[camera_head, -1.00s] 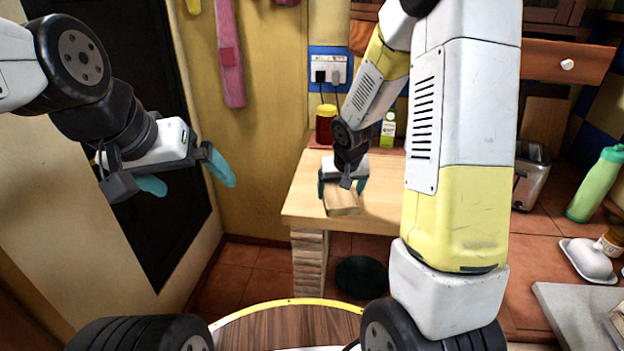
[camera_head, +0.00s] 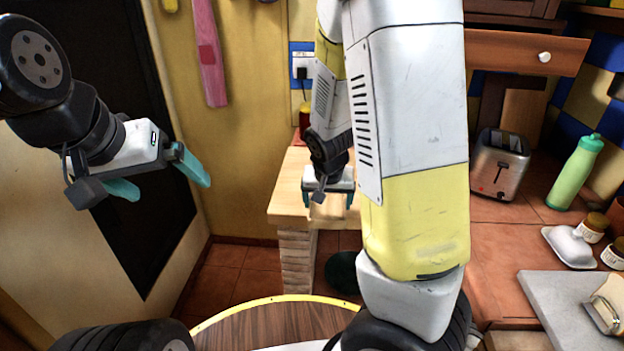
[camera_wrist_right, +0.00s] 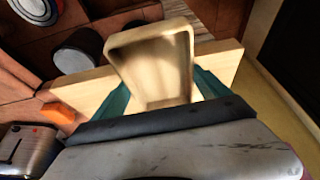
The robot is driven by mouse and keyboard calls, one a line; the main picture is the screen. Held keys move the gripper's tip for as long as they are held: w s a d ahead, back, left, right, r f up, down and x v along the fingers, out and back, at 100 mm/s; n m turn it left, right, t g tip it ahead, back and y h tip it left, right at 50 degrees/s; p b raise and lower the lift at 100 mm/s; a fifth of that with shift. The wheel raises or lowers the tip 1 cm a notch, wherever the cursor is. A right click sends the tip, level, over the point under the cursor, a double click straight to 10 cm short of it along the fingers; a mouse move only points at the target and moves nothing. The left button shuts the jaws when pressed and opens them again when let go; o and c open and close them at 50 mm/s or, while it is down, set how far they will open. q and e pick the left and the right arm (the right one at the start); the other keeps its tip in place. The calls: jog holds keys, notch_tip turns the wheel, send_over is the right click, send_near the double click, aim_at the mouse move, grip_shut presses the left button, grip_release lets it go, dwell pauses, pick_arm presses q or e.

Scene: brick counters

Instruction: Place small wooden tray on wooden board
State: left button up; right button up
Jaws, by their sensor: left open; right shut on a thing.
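The small wooden tray (camera_head: 328,209) is pale wood and shallow, with a raised rim. My right gripper (camera_head: 328,203) is shut on it at the front edge of the light wooden counter. In the right wrist view the tray (camera_wrist_right: 152,62) sits between the teal fingers of the right gripper (camera_wrist_right: 160,95), its hollow side facing the camera. I cannot tell whether it touches the counter. My left gripper (camera_head: 157,178) is open and empty in front of the dark door panel. A brown wooden board (camera_head: 523,120) stands upright behind the toaster; I cannot tell if it is the task's board.
The light wooden top (camera_head: 288,190) rests on a brick base. On the tiled counter at right are a toaster (camera_head: 499,165), a green bottle (camera_head: 576,172), a white butter dish (camera_head: 569,247), jars and a pale slab (camera_head: 562,302).

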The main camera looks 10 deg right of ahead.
jog(key=shift+w+d, duration=0.1)
jog(key=shift+w, duration=0.05)
jog(key=w, duration=0.5)
jog(key=w+d+f, duration=0.1)
jog(key=w, duration=0.4)
jog(key=w+d, duration=0.1)
jog(key=w, duration=0.4)
jog(key=shift+w+f, duration=0.2)
jog(key=shift+f, duration=0.1)
jog(key=shift+s+f, duration=0.1)
jog(key=shift+f, duration=1.55)
jog(key=shift+f, duration=0.2)
jog(key=o, duration=1.2)
jog(key=shift+o, duration=0.2)
jog(key=shift+r, duration=0.15)
